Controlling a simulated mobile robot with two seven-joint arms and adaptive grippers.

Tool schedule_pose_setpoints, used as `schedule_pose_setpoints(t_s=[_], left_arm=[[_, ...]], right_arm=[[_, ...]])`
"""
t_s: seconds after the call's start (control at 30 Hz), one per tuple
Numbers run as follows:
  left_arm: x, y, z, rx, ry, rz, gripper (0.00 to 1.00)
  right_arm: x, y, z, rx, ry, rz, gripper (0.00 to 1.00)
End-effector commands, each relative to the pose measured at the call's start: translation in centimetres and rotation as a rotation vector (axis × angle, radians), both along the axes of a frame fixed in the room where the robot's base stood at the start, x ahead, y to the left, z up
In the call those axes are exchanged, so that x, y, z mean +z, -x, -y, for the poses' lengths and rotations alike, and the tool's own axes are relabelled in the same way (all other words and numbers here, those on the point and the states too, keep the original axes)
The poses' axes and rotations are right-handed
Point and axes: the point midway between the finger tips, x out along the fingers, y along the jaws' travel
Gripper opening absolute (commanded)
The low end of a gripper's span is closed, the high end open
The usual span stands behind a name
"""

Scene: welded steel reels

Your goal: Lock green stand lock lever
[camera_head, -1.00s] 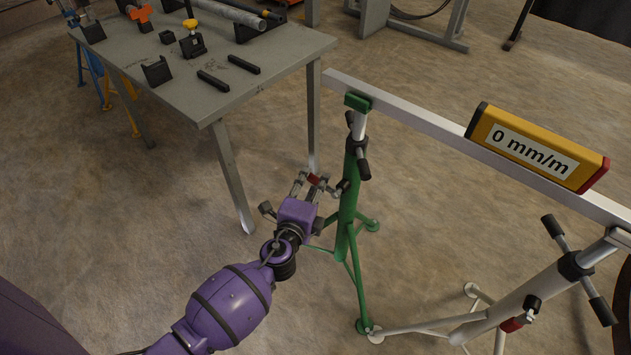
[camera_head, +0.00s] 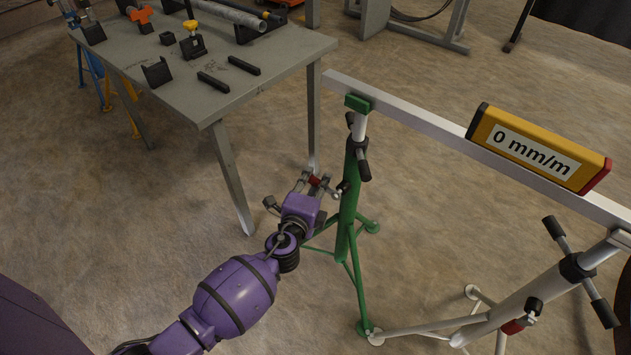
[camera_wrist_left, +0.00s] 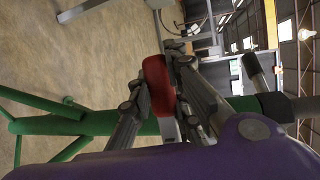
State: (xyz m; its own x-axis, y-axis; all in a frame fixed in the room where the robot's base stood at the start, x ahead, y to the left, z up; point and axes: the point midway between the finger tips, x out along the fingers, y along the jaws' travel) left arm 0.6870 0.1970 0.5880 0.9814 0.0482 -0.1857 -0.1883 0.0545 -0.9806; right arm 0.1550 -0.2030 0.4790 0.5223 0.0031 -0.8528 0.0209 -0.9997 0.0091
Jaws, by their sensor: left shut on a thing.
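The green stand (camera_head: 349,205) stands upright on its tripod legs in the middle of the head view, and its green post also shows in the left wrist view (camera_wrist_left: 100,123). Its lock lever (camera_head: 314,181) has a red handle beside the post, on the left side. In the left wrist view the red lever handle (camera_wrist_left: 158,84) lies between the two fingers. My left gripper (camera_head: 316,183) is shut on this lever, with the purple wrist just below it. The fingers cover part of the lever. My right gripper is not in view.
A white beam (camera_head: 420,120) rests across the green stand and a white stand (camera_head: 515,298). A yellow level (camera_head: 538,147) reading 0 mm/m sits on it. A grey table (camera_head: 225,85) with clamps and blocks stands left, its leg (camera_head: 232,178) near my gripper.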

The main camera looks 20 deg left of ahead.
Motion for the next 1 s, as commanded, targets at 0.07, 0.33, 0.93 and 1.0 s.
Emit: schedule_pose_setpoints(t_s=[0.07,0.33,0.93,1.0], left_arm=[[0.0,0.0,0.0,0.000,0.000,-0.001,0.00],[-0.3,0.0,0.0,-0.001,0.040,-0.016,0.00],[-3.0,0.2,0.9,0.000,0.487,-0.175,0.00],[-3.3,0.3,1.1,0.000,0.548,-0.197,0.00]], right_arm=[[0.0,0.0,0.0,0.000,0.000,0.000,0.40],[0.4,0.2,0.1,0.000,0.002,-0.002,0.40],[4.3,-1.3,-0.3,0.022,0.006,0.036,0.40],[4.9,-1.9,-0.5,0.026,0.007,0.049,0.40]])
